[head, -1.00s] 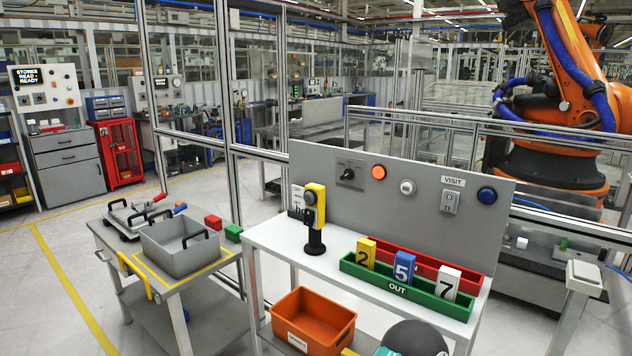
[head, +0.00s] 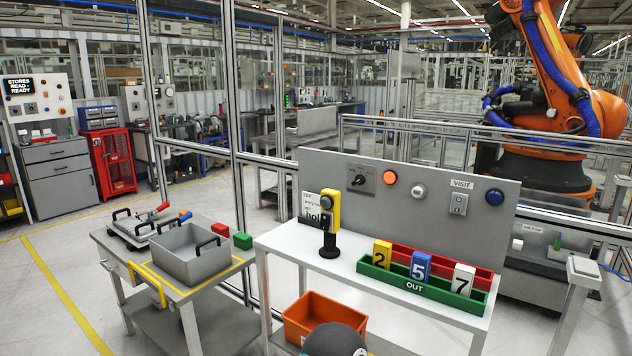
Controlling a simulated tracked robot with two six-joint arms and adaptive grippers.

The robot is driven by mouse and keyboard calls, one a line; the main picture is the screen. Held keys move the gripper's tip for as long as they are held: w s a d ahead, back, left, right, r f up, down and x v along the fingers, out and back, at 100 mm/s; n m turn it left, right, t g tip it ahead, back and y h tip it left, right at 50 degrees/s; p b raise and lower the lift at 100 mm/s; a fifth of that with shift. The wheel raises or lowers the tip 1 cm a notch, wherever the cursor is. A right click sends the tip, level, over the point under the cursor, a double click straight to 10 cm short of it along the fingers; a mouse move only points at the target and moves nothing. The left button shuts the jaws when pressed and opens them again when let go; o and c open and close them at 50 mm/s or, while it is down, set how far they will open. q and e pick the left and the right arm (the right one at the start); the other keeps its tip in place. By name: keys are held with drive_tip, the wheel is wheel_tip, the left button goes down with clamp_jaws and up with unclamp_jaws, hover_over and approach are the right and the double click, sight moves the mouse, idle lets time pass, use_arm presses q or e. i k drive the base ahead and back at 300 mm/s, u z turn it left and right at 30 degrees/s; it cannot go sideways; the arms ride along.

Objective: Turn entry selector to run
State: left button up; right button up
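The entry selector appears to be the black rotary knob on a grey plate (head: 361,180), at the left of the grey upright panel (head: 420,215) behind the white table. Its handle is tilted; its markings are too small to read. An orange round button (head: 390,177), a white round button (head: 418,191), a switch plate under a VISIT label (head: 458,204) and a blue round button (head: 495,197) sit to its right. Neither of my grippers is in view.
A yellow and black handheld device (head: 330,222) stands upright on the white table (head: 300,244), beside a green OUT tray (head: 414,287) with numbered blocks. An orange bin (head: 296,318) is below. A cart with a grey tub (head: 188,262) stands left. A dark rounded object (head: 335,340) is in front.

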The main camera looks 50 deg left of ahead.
sight(359, 179)
drive_tip(key=z, duration=1.7)
drive_tip(key=i, duration=0.1)
drive_tip(key=u, duration=3.5)
drive_tip(key=i, duration=1.15)
drive_tip(key=z, duration=0.2)
